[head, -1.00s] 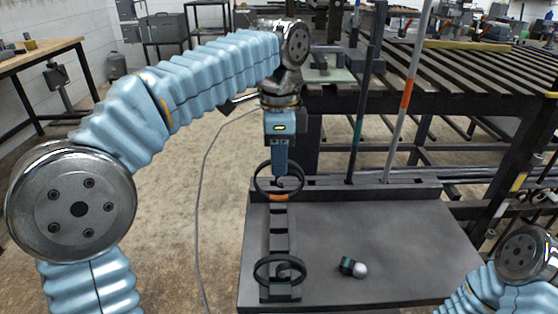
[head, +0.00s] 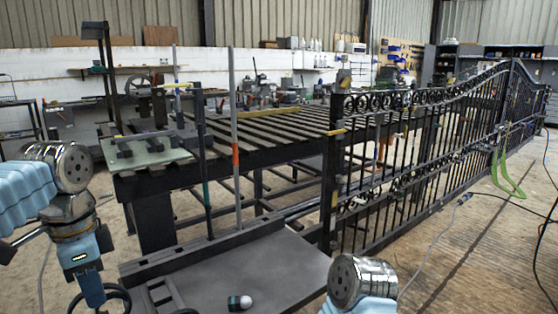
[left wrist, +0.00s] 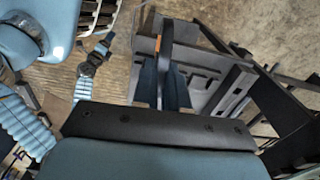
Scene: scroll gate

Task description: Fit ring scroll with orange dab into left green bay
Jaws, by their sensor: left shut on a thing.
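My left gripper (head: 95,300) is at the bottom left of the head view, pointing down. It is shut on the ring scroll (head: 118,294), a dark ring partly cut off by the picture edge. In the left wrist view the scroll (left wrist: 166,42) shows edge-on between the blue fingers (left wrist: 164,88), with its orange dab (left wrist: 157,43) on one side. The dark gate (head: 400,160) stands at the right, with a row of scrolls along its top. I cannot make out a left green bay there. My right gripper is out of view.
A dark table (head: 265,270) with a slotted rack (head: 162,296) lies in front, bearing a small white-tipped dark piece (head: 240,302). Upright poles (head: 234,150) stand behind it, before a slatted bench (head: 290,122). Green hoses (head: 508,172) hang by the gate.

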